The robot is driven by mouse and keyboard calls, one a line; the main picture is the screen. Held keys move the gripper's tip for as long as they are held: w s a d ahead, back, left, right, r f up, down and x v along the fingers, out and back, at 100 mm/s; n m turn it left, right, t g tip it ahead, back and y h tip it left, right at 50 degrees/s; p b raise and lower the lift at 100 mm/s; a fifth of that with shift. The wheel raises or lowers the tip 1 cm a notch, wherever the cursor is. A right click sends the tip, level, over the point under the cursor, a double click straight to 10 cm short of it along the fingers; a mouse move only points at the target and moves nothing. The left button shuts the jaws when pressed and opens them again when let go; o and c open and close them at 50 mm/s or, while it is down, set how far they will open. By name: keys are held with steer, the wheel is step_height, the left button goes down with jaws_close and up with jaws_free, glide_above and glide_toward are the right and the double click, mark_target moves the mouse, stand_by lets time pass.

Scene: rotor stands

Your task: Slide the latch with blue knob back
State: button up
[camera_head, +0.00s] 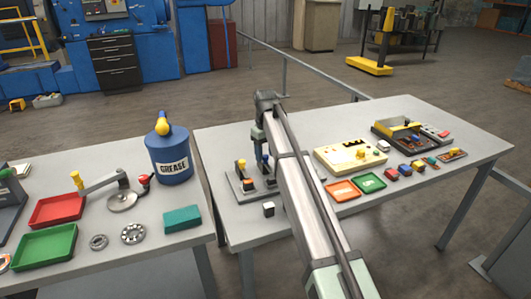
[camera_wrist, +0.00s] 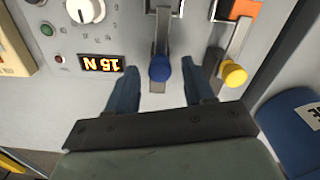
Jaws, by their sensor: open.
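The blue knob (camera_wrist: 160,68) sits on the end of a grey latch lever (camera_wrist: 161,35) in the wrist view. My gripper (camera_wrist: 162,78) is open, with one dark finger on each side of the blue knob. Gaps show between the knob and both fingers. A second latch with a yellow knob (camera_wrist: 234,74) stands to the right, outside the fingers, with an orange patch beyond it. In the head view my gripper (camera_head: 262,150) is over the latch fixture (camera_head: 238,190) on the right-hand table, and my arm hides part of the fixture. The yellow knob (camera_head: 241,163) shows there too.
In the wrist view, a lit display (camera_wrist: 101,63) reading 15 N and a white dial (camera_wrist: 86,10) lie left of the blue knob. A blue grease can (camera_head: 168,155) stands on the left table. A cream box (camera_head: 350,155) and trays lie right of my arm.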

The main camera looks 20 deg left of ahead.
jaws_close()
stand_by(0.6)
